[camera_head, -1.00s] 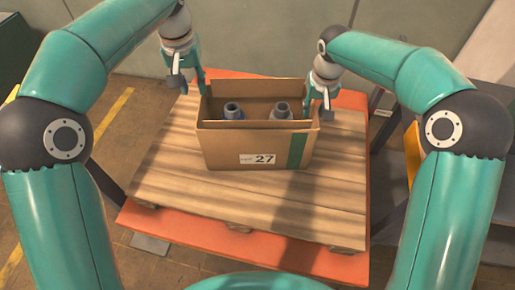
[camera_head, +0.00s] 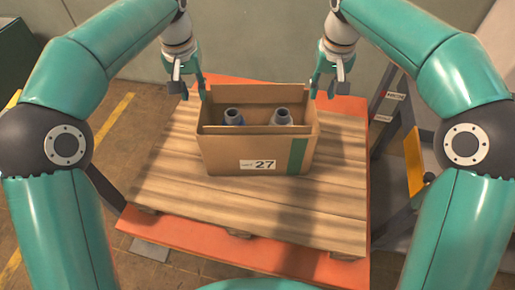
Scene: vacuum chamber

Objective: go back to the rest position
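My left gripper (camera_head: 190,92) hangs above and to the left of the cardboard box, just outside its back left corner. My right gripper (camera_head: 322,92) is above and to the right of the box, apart from it. Both grippers look open, with their fingers spread and nothing between them. The open cardboard box (camera_head: 225,156), labelled 27 with a green stripe, stands upright on the wooden pallet (camera_head: 230,208). Inside it are two grey-necked bottles, a left one (camera_head: 233,117) and a right one (camera_head: 282,117); their lower parts are hidden by the box front.
The pallet lies on an orange platform (camera_head: 205,242). A dark metal frame with labels and a yellow panel (camera_head: 413,160) stands to the right. A grey-green wall (camera_head: 270,40) is behind. Bare pallet boards lie in front of the box.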

